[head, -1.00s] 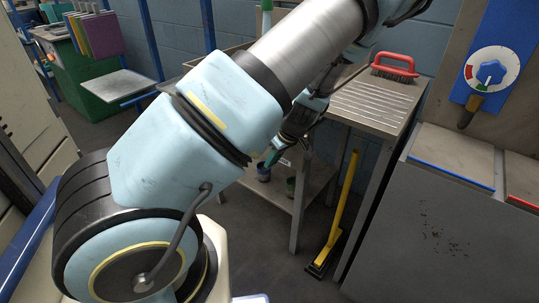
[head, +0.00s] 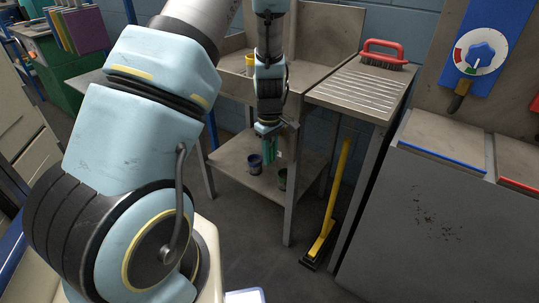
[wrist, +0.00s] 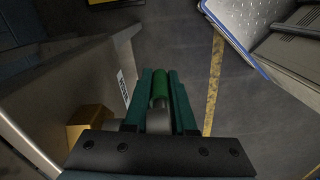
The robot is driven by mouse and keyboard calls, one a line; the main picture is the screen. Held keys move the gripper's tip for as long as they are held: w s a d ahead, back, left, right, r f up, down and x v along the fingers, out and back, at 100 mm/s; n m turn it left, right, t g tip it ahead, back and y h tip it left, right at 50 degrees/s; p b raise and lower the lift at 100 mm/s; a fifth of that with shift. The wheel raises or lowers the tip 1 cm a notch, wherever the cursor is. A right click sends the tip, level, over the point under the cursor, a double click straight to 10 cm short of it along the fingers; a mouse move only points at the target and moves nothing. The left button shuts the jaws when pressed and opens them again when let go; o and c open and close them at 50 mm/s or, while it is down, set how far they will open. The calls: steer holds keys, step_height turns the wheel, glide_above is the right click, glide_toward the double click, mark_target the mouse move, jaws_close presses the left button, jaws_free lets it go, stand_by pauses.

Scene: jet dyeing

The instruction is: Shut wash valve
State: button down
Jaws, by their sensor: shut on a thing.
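My gripper (head: 270,146) hangs low in front of the sink stand in the head view, above its lower shelf. In the wrist view, its dark green fingers (wrist: 161,90) are closed around a green-sleeved lever (wrist: 160,82) with a bare metal shank. This looks like the wash valve handle. A brass body (wrist: 90,122) shows to the left of the fingers, partly hidden by the gripper's base. In the head view the valve is too small and covered to make out its angle.
A red-handled brush (head: 384,56) lies on the drainboard. A dial (head: 480,52) hangs on a blue panel.

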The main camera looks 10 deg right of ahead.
steer(key=shift+d, duration=0.1)
steer(key=c, duration=0.8)
jaws_free()
steer(key=shift+o, duration=0.2)
step_height(320, 180, up, 10)
steer(key=shift+r, duration=0.35)
